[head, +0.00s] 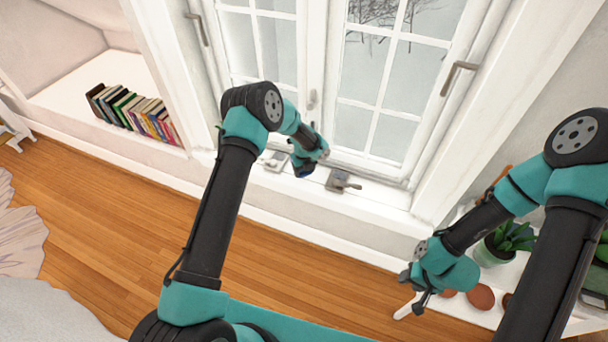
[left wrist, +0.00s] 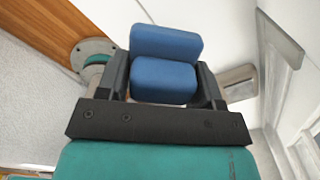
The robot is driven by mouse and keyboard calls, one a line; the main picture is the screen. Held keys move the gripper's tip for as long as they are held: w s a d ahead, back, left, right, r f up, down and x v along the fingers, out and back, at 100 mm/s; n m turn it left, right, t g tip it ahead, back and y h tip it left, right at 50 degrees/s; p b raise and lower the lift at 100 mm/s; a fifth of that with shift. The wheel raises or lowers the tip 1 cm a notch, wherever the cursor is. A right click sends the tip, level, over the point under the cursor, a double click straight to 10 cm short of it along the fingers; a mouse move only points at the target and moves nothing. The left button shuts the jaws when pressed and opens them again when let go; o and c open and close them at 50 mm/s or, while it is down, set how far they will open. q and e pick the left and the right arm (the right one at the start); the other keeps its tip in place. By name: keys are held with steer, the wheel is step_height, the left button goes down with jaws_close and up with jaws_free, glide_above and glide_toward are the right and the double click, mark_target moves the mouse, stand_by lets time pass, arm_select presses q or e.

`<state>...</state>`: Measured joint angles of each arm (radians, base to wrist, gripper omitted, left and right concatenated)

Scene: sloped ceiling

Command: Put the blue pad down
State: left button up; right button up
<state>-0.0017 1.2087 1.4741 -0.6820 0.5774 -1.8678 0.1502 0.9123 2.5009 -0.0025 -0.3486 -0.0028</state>
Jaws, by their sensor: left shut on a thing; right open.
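The blue pad (left wrist: 166,45) is between the two dark fingers of my left gripper (left wrist: 162,78) in the left wrist view, showing as two rounded blue blocks with a dark line between them. My left gripper (head: 314,158) is shut on it. In the head view it is by the windowsill, with a small dark blue part of the pad (head: 303,171) visible below it; I cannot tell whether the pad touches anything. My right gripper (head: 411,287) is open at the lower right, near a white shelf; nothing shows between its fingers.
Two small grey fittings, one left (head: 274,161) and one right (head: 342,181) of the left gripper, sit on the sill below the window (head: 366,125). A row of books (head: 132,112) stands in the left alcove. A potted plant (head: 494,249) and reddish-brown round things (head: 481,297) are at right.

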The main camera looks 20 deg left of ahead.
mark_target(304, 174)
arm_select(q)
steer(key=shift+w, duration=0.1)
steer(key=shift+w+a, duration=0.1)
steer(key=shift+w, duration=0.15)
steer(key=shift+f, duration=1.8)
steer(key=shift+f, duration=0.1)
steer(key=o, duration=1)
steer(key=shift+o, duration=0.2)
step_height(304, 174, up, 12)
steer(key=shift+r, duration=0.1)
